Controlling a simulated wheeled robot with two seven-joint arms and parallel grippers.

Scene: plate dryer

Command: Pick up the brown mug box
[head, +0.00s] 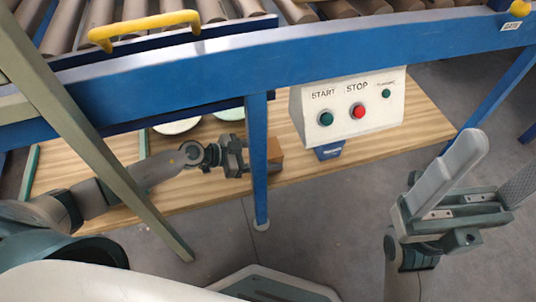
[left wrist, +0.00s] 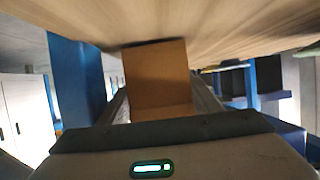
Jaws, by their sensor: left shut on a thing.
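The brown mug box (head: 275,155) is small and shows in the head view just right of a blue table leg, over the wooden board. My left gripper (head: 243,156) reaches under the conveyor and is shut on the box. The blue leg hides part of its fingers. In the left wrist view the box (left wrist: 157,75) sits between the two fingers, close to the wood surface. I cannot tell whether it touches the board. My right gripper (head: 468,190) is at the right of the head view, fingers spread apart, empty, over the grey floor.
The wooden board (head: 420,125) lies low under the blue conveyor frame (head: 190,72). A blue leg (head: 257,180) stands close to my left gripper. A control box (head: 347,104) with START and STOP buttons hangs from the frame. Plates (head: 178,125) lie behind. Grey floor is open in front.

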